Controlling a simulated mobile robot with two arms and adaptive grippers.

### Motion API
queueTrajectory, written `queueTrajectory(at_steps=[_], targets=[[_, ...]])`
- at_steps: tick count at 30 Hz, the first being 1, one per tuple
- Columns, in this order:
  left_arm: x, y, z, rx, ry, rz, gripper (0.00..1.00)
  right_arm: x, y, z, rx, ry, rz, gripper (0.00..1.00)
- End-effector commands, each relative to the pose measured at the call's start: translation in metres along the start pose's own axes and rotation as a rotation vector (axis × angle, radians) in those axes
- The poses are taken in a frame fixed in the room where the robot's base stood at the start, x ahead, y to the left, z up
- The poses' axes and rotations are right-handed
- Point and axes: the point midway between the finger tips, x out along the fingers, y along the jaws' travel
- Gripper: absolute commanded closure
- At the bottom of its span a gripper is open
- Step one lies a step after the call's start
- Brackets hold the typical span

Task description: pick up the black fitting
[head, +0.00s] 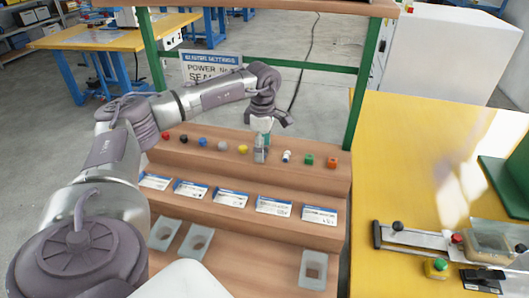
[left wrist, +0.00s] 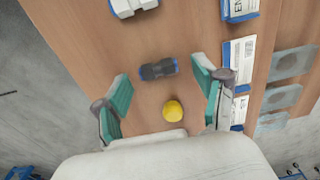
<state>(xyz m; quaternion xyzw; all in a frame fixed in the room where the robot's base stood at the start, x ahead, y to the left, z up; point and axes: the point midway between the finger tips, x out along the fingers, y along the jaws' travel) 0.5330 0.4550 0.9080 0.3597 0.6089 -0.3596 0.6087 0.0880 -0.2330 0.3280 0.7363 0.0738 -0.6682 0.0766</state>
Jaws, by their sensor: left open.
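The black fitting (left wrist: 158,69) is a short dark piece with blue ends, lying on the brown wooden shelf in the left wrist view. My left gripper (left wrist: 161,66) is open, with one teal-padded finger on each side of the fitting and gaps between. In the head view my left gripper (head: 260,156) points down at the top step of the rack, between a yellow ball (head: 242,149) and a white fitting (head: 286,156). There it hides the black fitting. My right gripper is not in view.
The yellow ball (left wrist: 172,110) is close beside the black fitting in the wrist view; the white fitting (left wrist: 132,6) lies beyond. Other coloured pieces, such as a green one (head: 309,160), line the same step. Labels (head: 273,206) sit below. A green post (head: 362,75) stands right.

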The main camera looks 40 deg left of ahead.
Motion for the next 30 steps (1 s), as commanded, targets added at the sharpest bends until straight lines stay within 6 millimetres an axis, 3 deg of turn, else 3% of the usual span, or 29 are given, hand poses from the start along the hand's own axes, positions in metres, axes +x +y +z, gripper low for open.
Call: queueTrajectory(at_steps=[1, 9, 22, 30], targets=[[0.0, 0.0, 0.0, 0.0, 0.0, 0.0, 0.31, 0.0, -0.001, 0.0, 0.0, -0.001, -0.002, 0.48], [-0.001, 0.0, 0.0, 0.0, 0.0, 0.0, 0.75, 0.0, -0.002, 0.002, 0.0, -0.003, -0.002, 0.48], [-0.005, 0.0, 0.001, 0.0, -0.001, 0.001, 0.75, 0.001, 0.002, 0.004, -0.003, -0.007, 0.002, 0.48], [-0.041, 0.001, 0.001, 0.0, -0.003, 0.004, 0.75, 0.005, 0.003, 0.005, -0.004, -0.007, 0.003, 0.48]])
